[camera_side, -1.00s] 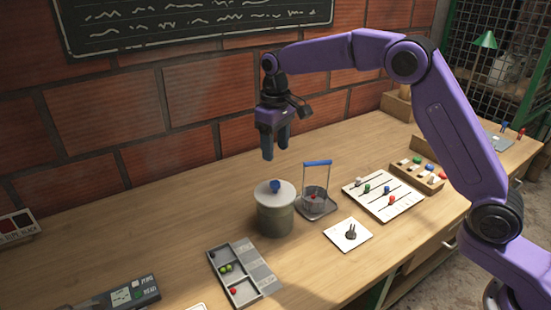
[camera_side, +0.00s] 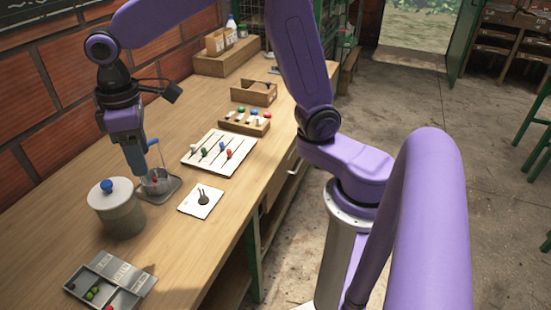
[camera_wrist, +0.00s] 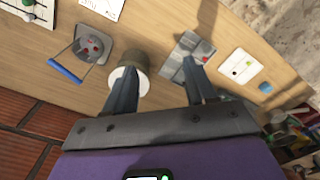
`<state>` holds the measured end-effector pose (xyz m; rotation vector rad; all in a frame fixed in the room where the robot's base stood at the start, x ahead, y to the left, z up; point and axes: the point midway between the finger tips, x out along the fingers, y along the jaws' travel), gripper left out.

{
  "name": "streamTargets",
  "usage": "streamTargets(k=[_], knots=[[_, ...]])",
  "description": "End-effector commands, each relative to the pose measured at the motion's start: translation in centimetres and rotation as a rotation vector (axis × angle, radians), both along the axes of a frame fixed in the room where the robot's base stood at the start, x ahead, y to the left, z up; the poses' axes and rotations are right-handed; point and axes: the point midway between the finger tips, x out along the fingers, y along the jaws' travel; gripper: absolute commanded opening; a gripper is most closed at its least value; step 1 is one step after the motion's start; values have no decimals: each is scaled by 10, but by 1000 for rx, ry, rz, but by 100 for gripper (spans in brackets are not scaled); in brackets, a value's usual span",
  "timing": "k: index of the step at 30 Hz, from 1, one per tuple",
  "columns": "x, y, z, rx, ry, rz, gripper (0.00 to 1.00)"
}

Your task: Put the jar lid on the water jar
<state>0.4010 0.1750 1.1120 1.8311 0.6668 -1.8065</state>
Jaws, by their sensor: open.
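The water jar (camera_side: 123,219) is a squat grey-beige pot standing on the wooden bench. The jar lid (camera_side: 97,195), pale with a blue knob (camera_side: 106,186), sits on top of the jar's mouth. My gripper (camera_side: 138,172) points down above the bench, behind and to the right of the lid in the side view, holding nothing. In the wrist view its two fingers (camera_wrist: 158,66) are spread apart. There the left finger crosses in front of the pale lid (camera_wrist: 139,82) and hides the knob; the jar (camera_wrist: 135,61) shows beyond it. I see no contact with the lid.
A small basket with a blue handle (camera_side: 154,144) on a grey tray stands right beside the jar. A compartment tray (camera_side: 88,276) lies in front. A white card (camera_side: 187,205), a slider board (camera_side: 226,140) and a peg rack (camera_side: 258,126) lie to the right. The brick wall is close behind.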

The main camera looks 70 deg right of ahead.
Motion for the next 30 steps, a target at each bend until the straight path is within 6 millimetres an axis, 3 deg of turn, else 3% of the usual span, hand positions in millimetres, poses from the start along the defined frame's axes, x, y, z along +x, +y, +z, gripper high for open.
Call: streamTargets(k=[3, 12, 18, 24, 30], knots=[[-46, -14, 0, 3, -4, 73, 56], [-155, -64, -15, 10, -8, 249, 56], [-211, -101, -30, 13, -10, 347, 56], [-235, -120, -39, 15, -10, 394, 56], [-238, -122, -40, 14, -10, 401, 56]])
